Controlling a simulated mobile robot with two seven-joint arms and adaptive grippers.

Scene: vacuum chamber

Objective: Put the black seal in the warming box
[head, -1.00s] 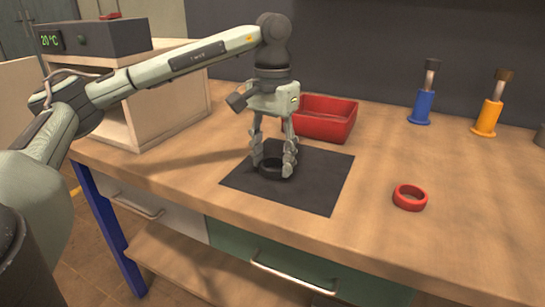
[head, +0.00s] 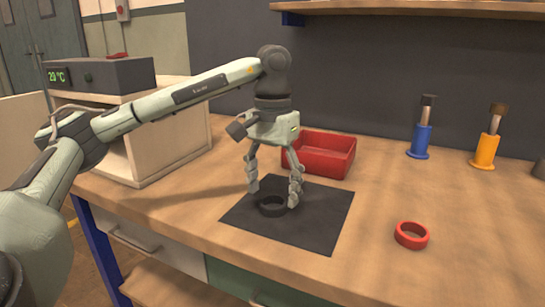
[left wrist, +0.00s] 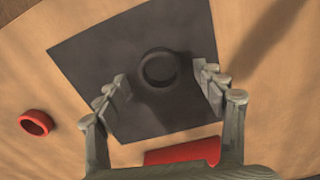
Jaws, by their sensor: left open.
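The black seal (head: 272,207) is a dark ring lying flat on the black mat (head: 318,222) on the bench. It also shows in the left wrist view (left wrist: 160,68), on the mat. My left gripper (head: 273,194) is open and points down over the seal, one finger to each side. In the left wrist view the open fingers (left wrist: 163,80) hold nothing. The warming box (head: 170,150) stands at the left of the bench, with a grey control unit (head: 98,76) reading 20 °C on top. My left arm passes in front of it. My right gripper is not in view.
A red tray (head: 320,154) stands just behind the mat. A red ring (head: 411,235) lies to the mat's right. A blue (head: 421,140) and an orange (head: 487,150) cylinder stand at the back right. The bench between mat and cylinders is clear.

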